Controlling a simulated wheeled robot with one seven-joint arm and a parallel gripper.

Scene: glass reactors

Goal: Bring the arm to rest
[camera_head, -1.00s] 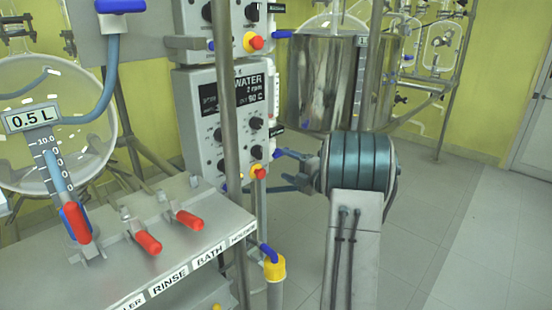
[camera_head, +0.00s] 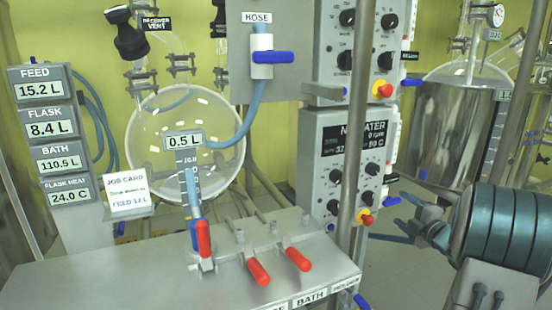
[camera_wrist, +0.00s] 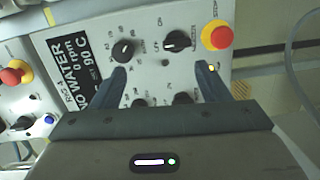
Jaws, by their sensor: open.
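My gripper (camera_head: 393,218) is open and empty at the right of the head view, at the end of my dark teal arm. Its two blue fingers point left toward the heater control box (camera_head: 345,165), past its right edge. In the wrist view my gripper (camera_wrist: 162,70) shows its fingers spread wide apart in front of the box's knobs and red button. Nothing is between the fingers. I cannot tell whether a finger touches the box.
A metal pole (camera_head: 354,130) stands before the box. A bench (camera_head: 150,280) with red-handled valves (camera_head: 258,271) fills the front left. A round glass flask (camera_head: 150,150) hangs behind it. A steel vessel (camera_head: 450,130) stands behind my arm. Readouts (camera_head: 42,90) stand far left.

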